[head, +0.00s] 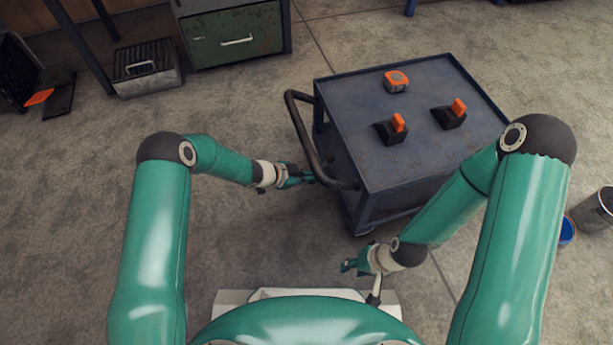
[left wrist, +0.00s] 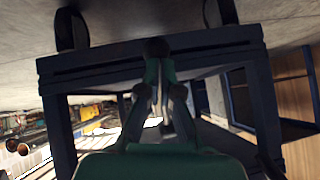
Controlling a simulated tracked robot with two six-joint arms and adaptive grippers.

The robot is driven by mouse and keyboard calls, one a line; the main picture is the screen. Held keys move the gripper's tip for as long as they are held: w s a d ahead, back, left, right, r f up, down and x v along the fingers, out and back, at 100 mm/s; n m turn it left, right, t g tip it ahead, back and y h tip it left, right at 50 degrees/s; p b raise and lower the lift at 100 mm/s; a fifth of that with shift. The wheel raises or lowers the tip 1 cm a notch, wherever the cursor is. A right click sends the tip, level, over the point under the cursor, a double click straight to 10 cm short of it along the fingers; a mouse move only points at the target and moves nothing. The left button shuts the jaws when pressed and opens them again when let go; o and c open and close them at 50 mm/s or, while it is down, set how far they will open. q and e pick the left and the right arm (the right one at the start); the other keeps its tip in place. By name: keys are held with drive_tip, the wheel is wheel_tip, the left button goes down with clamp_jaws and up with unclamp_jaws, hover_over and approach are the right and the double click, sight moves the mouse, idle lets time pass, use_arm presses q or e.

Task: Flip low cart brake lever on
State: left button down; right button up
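The low cart (head: 380,165) is a dark blue-grey trolley with a black bent handle (head: 318,150) on its left side. My left gripper (head: 303,179) is low beside the cart's left end, near the handle's lower end in the head view. In the left wrist view my left gripper (left wrist: 160,68) points at the cart's dark lower frame (left wrist: 100,70), its fingertips a little apart. A dark rounded part (left wrist: 156,48) shows just beyond the tips; I cannot tell whether it is the brake lever or whether they touch. My right gripper (head: 350,265) is in front of the cart; its opening is unclear.
On the cart top are an orange-and-grey block (head: 396,81) and two black pieces with orange levers (head: 398,122) (head: 457,107). Cart wheels (left wrist: 71,28) show in the left wrist view. A green drawer cabinet (head: 235,38) and metal box (head: 146,68) stand behind. Floor left of the cart is clear.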

use_arm(q)
drive_tip(key=shift+d+f, duration=0.3)
drive_tip(key=shift+f, duration=0.35)
drive_tip(key=s+a+p, duration=0.4)
drive_tip(key=s+a, duration=0.1)
drive_tip(key=a, duration=0.6)
drive_tip(key=shift+s+a, duration=0.25)
drive_tip(key=shift+s, duration=0.05)
